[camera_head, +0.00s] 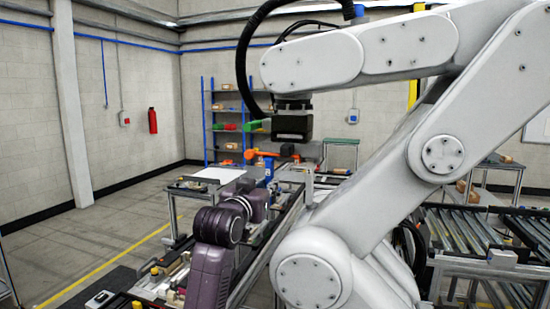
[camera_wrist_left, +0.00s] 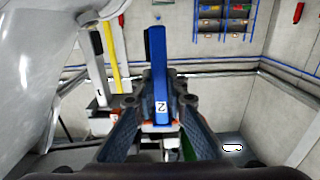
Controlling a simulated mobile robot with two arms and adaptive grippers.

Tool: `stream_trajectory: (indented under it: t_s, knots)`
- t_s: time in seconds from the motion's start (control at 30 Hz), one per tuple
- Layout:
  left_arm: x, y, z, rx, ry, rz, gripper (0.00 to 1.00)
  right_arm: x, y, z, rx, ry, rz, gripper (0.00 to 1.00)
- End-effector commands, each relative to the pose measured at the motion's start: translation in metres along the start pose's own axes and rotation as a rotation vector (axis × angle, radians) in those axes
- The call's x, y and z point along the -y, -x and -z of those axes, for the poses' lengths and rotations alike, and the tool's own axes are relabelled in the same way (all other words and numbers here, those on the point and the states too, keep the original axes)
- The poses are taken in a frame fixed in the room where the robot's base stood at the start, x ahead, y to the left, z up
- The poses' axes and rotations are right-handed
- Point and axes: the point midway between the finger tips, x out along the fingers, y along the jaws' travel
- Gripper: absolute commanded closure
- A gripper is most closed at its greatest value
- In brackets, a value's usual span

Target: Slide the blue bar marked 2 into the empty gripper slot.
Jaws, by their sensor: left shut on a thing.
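The blue bar marked 2 (camera_wrist_left: 160,80) stands upright in the left wrist view. My left gripper (camera_wrist_left: 159,112) is shut on its lower part, with one dark finger on each side. In the head view my left gripper (camera_head: 266,182) is small and far off, at the end of my purple arm. A blue piece shows just above it, close to orange parts. A white robot arm with a dark gripper body (camera_head: 292,122) hangs above this spot. I cannot make out the empty slot. My right gripper is not in view.
A pale bar marked 1 (camera_wrist_left: 101,70) stands left of the blue bar. A roller conveyor (camera_head: 480,235) lies at the right. A shelf rack (camera_head: 207,105) stands at the back wall.

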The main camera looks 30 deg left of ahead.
Motion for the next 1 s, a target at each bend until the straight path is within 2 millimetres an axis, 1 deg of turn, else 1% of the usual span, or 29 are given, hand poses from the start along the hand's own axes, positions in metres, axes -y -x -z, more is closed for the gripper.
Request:
stream_trajectory:
  t_s: [0.1,0.53,1.0]
  knots:
    - [0.000,0.000,0.001,-0.001,0.000,0.000,1.00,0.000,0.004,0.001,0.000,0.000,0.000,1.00]
    - [0.000,-0.001,0.001,-0.001,0.000,0.000,1.00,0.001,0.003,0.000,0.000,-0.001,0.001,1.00]
    - [0.000,-0.018,0.001,-0.001,0.000,0.000,1.00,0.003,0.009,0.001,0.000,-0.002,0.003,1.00]
